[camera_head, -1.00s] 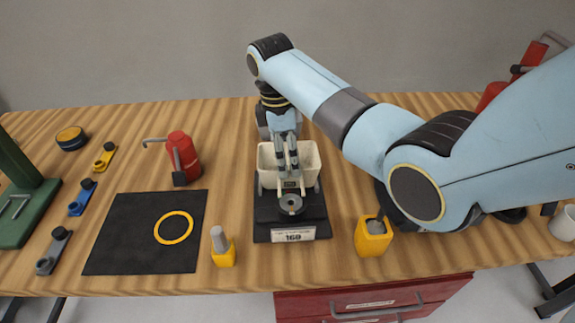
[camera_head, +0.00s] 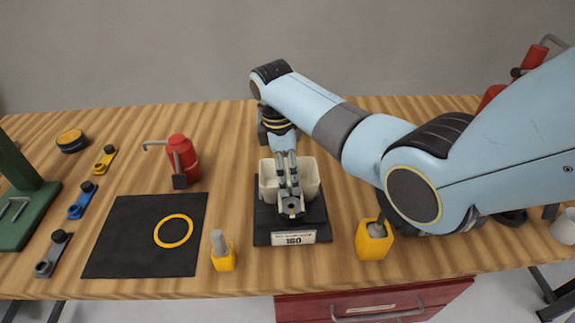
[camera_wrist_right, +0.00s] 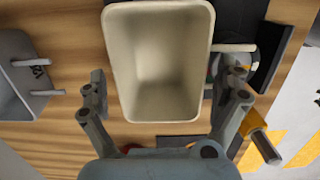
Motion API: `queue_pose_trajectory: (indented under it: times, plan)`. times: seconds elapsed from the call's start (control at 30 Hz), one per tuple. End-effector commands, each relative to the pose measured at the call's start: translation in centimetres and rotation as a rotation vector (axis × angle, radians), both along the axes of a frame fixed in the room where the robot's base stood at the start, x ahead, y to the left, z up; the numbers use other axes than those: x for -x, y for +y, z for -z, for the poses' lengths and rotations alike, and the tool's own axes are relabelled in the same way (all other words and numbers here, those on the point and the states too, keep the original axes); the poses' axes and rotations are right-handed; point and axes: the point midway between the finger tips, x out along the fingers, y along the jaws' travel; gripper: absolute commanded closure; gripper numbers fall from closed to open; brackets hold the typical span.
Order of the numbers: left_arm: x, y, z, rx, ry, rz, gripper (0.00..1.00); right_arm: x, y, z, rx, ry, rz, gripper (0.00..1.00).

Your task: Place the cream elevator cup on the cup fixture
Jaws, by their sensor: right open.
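The cream elevator cup (camera_head: 266,182) is an open rectangular tub. In the head view it sits at the cup fixture (camera_head: 290,239), a black base with a numbered label on its front. Its underside is hidden, so I cannot tell how it is seated. My right gripper (camera_head: 291,207) is at the cup. In the right wrist view the fingers (camera_wrist_right: 163,95) are spread on either side of the cream cup (camera_wrist_right: 160,60), with a gap on the left; contact on the right is unclear. My left gripper is not in view.
Yellow holders stand left (camera_head: 223,256) and right (camera_head: 374,241) of the fixture. A grey container (camera_wrist_right: 18,85) shows in the wrist view.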

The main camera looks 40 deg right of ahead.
Motion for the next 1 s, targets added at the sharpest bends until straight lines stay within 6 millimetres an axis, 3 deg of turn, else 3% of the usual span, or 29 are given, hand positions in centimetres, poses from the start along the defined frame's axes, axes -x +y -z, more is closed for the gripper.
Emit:
queue_pose_trajectory:
  times: [0.17, 0.6, 0.8, 1.0]
  plan:
    - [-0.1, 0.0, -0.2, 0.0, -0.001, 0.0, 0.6, -0.2, 0.1, -1.5, 0.0, -0.004, 0.0, 0.0]
    - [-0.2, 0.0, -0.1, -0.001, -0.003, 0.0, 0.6, -0.8, 1.0, -10.4, -0.001, -0.003, 0.0, 0.0]
    - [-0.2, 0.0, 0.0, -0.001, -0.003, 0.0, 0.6, -0.8, 1.2, -12.1, 0.001, -0.001, 0.0, 0.0]
    - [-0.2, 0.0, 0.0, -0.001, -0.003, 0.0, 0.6, -0.8, 1.2, -12.2, 0.0, 0.0, 0.0, 0.0]
